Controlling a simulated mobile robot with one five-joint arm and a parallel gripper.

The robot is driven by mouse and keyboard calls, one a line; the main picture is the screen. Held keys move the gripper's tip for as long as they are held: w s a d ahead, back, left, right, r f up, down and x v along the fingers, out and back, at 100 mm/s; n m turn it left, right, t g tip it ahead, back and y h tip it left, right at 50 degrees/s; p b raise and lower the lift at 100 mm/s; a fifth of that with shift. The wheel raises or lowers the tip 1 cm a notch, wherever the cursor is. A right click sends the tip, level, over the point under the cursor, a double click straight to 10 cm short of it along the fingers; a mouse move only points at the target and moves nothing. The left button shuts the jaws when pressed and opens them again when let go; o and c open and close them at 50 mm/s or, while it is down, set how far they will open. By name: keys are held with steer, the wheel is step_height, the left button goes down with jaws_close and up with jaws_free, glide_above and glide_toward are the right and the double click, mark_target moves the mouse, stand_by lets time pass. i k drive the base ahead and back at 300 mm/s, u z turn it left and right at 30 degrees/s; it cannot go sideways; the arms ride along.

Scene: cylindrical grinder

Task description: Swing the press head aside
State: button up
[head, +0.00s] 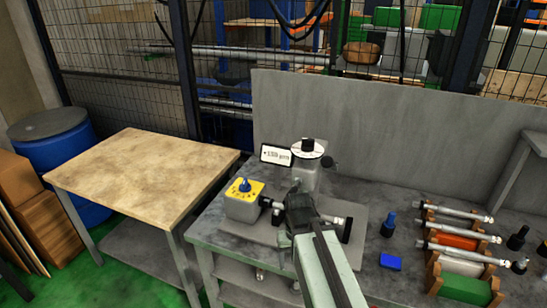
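A small machine stands on a grey base plate (360,222) on the metal bench. It has an upright grey column with a round pale disc and black knob (308,148) on top; this may be the press head, but I cannot tell for sure. A black ball (328,162) sticks out at the right of the column. My arm comes up from the bottom and covers much of the machine's middle. My gripper (300,190) is in front of the column, dark and seen from behind. Its fingertips, and any contact with the machine, are hidden.
A grey box with a yellow top and blue knob (244,190) sits left of my arm. A small sign (277,155) stands behind. A blue block (390,262) and a rack of metal shafts (455,235) are right. A wooden-topped table (140,175) is left; a grey panel (375,125) stands behind.

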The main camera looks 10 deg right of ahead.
mark_target(304, 177)
steer(key=z, duration=0.15)
steer(key=k, duration=1.4)
steer(key=u, duration=1.05)
steer(key=i, duration=1.05)
steer(key=u, duration=0.05)
